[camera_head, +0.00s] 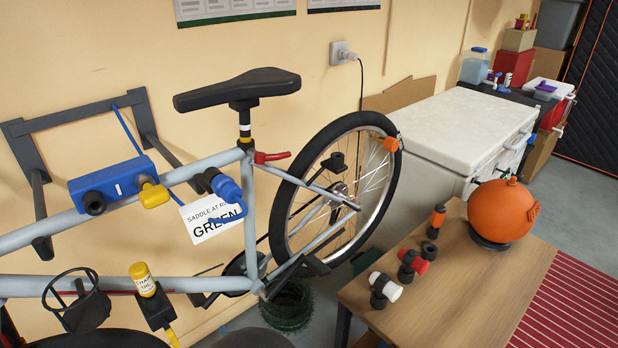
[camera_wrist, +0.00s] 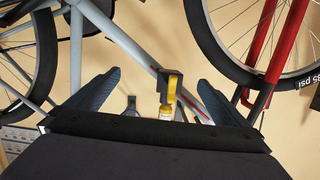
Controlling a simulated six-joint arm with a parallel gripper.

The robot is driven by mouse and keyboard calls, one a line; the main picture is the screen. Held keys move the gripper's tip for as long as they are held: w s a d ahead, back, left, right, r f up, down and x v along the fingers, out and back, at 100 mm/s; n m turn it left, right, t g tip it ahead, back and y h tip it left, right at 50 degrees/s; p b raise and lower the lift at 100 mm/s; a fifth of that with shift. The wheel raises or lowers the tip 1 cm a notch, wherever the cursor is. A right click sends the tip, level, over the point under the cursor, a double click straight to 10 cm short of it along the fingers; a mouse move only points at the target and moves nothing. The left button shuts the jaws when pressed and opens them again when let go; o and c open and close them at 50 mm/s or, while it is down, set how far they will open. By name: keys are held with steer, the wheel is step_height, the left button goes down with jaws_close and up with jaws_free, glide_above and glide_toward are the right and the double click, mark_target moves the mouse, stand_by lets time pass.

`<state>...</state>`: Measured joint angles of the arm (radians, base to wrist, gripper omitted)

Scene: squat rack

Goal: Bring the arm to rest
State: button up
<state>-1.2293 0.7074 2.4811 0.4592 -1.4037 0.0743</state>
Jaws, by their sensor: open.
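My gripper (camera_wrist: 159,79) shows in the wrist view with its two dark fingers spread wide apart. It is open, and I see nothing gripped. The grey bicycle frame (camera_wrist: 124,40) lies beyond the fingers. A black holder with a yellow part (camera_wrist: 171,92) shows in the gap between the fingers and looks farther off than the fingertips. In the head view I cannot make out my gripper. There the grey bicycle (camera_head: 205,165) hangs at the wall with a black saddle (camera_head: 238,88). A yellow-topped bottle (camera_head: 143,279) sits in a black holder on its lower tube.
A blue box-shaped tool (camera_head: 112,187) sits on the upper tube. A wooden table (camera_head: 480,290) at the right holds an orange round container (camera_head: 502,211) and several small lights. A white cabinet (camera_head: 450,125) stands behind. A red bicycle frame (camera_wrist: 273,50) shows in the wrist view.

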steer(key=w+d+r+m+g+h+p, duration=0.2)
steer(key=w+d+g+h+p, duration=0.15)
steer(key=d, duration=0.65)
steer(key=w+d+r+m+g+h+p, duration=0.25)
steer(key=w+d+h+p, duration=0.2)
steer(key=d, duration=0.65)
steer(key=s+d+r+m+g+h+p, duration=0.1)
steer(key=s+d+r+m+g+p, duration=0.1)
steer(key=s+d+r, duration=0.3)
steer(key=s+d+r+m+g+h+p, duration=0.1)
steer(key=s+d+r+g+p, duration=0.2)
steer(key=d, duration=1)
steer(key=s+r+p, duration=0.1)
steer(key=s+r, duration=0.1)
steer(key=s, duration=0.1)
steer(key=shift+s+d+m+h, duration=0.35)
steer(key=shift+s+d+h, duration=0.05)
